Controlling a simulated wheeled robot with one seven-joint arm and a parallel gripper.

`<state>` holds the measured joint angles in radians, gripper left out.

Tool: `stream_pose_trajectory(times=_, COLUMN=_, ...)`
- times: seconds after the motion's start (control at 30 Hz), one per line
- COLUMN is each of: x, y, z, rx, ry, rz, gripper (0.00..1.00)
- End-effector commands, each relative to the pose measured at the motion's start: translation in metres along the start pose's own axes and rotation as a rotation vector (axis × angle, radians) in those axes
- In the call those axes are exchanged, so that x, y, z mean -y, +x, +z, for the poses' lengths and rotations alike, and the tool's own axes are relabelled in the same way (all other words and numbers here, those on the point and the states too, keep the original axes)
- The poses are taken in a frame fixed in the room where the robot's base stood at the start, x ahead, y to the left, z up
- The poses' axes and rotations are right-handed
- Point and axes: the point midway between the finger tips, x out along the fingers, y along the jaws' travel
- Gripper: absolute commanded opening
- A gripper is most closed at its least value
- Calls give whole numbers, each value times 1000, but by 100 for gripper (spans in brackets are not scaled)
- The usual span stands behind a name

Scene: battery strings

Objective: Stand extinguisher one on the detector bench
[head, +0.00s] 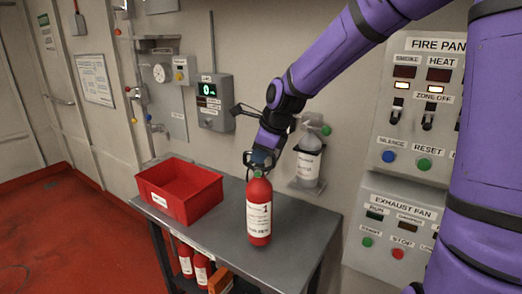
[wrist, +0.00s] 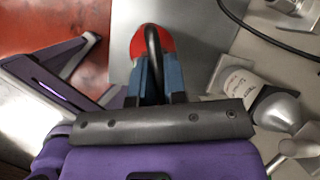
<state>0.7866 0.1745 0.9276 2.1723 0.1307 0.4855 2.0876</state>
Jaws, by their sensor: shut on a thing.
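A red extinguisher (head: 259,225) with a white label marked 1 is upright at the front of the grey bench (head: 300,223) in the head view. Its base appears at or just above the bench top; I cannot tell whether it touches. My gripper (head: 261,161) is shut on its top from above. In the wrist view, the fingers of my gripper (wrist: 160,85) close around the black handle, and the red top of the extinguisher (wrist: 139,42) shows beyond them. The rest of its body is hidden there.
A red open bin (head: 178,205) stands on the bench's left side. A grey bottle in a wall bracket (head: 309,160) is behind right. More red extinguishers (head: 202,268) stand below the bench top. Wall panels (head: 415,110) are at the right. Bare bench lies right of the extinguisher.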

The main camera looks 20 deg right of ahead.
Motion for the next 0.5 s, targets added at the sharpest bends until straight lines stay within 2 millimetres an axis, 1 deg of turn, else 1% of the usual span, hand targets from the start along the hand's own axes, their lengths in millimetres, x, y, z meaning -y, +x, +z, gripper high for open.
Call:
stream_pose_trajectory(times=0.1, x=-2, y=10, z=-3, rx=3, ry=-2, rz=-1, gripper=0)
stream_pose_trajectory(times=0.2, x=-3, y=16, z=-6, rx=3, ry=-2, rz=-3, gripper=0)
stream_pose_trajectory(times=0.5, x=-3, y=19, z=-6, rx=4, ry=-2, rz=-4, gripper=0)
